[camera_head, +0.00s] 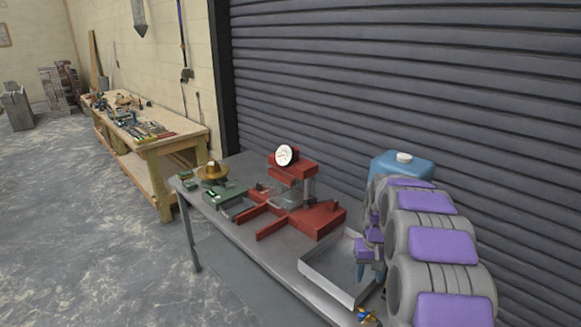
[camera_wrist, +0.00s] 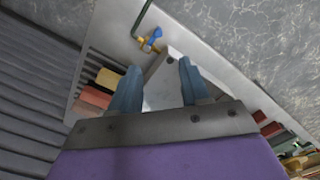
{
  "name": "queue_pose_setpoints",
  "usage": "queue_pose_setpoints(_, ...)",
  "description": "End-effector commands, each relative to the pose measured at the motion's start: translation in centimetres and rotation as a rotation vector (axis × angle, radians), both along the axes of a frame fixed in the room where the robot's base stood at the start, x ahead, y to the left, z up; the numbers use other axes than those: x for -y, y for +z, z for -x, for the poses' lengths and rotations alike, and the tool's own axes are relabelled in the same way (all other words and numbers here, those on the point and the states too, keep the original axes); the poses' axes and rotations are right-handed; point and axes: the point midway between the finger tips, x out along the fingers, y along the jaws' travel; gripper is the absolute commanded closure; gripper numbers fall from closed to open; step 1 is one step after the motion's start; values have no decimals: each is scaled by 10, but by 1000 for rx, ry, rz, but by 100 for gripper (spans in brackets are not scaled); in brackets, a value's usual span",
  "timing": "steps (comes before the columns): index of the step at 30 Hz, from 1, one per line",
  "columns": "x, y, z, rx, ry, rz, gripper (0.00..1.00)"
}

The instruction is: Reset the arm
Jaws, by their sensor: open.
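My gripper (camera_head: 370,275) points down at the right end of the grey metal table, over or beside a shallow metal tray (camera_head: 325,283). In the wrist view its two blue-grey fingers (camera_wrist: 156,82) stand apart with nothing between them. A pale grey tray surface shows between and beyond the fingertips. From these views I cannot tell how high the fingertips are above the tray. My arm fills the right side of the head view and hides part of the table there.
The table (camera_head: 232,238) also holds a red press with a round gauge (camera_head: 284,155), a green item (camera_head: 225,198) and a brass-coloured round object (camera_head: 211,171). A blue jug (camera_head: 402,167) stands behind my arm. A small blue-and-yellow fitting (camera_head: 366,316) is at the front edge. A shutter closes the back.

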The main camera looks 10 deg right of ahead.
Motion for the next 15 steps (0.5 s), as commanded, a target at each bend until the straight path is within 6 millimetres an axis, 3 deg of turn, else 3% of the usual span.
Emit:
queue_pose_setpoints(5,-27,29,37,-10,22,-5,54)
queue_pose_setpoints(15,-82,73,142,-53,67,-13,54)
